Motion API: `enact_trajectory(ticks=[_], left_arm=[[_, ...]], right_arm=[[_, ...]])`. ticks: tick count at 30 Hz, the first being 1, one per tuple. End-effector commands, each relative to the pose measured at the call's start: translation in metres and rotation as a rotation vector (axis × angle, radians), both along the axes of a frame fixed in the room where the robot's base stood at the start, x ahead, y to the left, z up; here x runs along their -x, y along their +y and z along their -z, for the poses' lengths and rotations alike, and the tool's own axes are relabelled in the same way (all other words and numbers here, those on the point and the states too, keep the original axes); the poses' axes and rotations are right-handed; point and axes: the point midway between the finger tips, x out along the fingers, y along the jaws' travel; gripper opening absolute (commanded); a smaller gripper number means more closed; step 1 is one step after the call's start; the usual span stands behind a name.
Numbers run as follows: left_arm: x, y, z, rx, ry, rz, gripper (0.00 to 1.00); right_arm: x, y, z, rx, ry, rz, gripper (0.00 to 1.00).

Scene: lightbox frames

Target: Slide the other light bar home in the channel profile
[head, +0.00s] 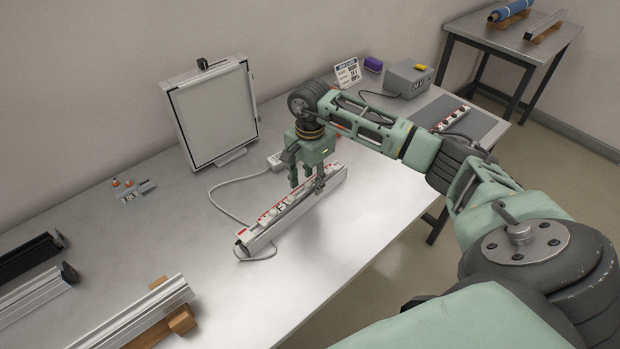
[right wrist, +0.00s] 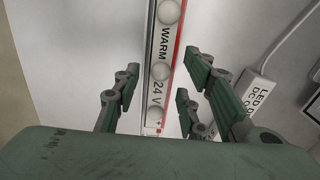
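A silver channel profile (head: 296,219) lies on the bench below my right gripper. A white light bar (head: 272,214) with round domes and red marks lies along its top. In the right wrist view the light bar (right wrist: 161,50) reads "WARM 24 V". I cannot tell how deep it sits. My right gripper (head: 307,188) points down, its fingers apart on either side of the bar; it also shows in the right wrist view (right wrist: 160,95). Another red-marked light bar (head: 453,119) lies on the grey mat at the right. My left gripper is not in view.
A white LED driver (head: 277,160) with a cable lies behind the channel. A framed light panel (head: 213,115) stands at the back. More profiles (head: 140,311) lie at front left, one on a wooden support. A grey box (head: 408,78) stands far right. The bench's middle front is clear.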

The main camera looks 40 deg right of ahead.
Motion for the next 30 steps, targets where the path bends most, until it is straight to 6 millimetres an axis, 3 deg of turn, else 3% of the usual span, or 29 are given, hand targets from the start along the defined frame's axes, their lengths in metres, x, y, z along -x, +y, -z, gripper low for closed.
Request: enact_trajectory(ticks=[11,30], left_arm=[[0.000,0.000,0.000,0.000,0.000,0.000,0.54],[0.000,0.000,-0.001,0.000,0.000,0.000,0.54]], right_arm=[[0.000,0.000,0.000,0.000,-0.001,0.000,0.03],[0.001,0.011,-0.001,0.000,-0.001,-0.001,0.03]])
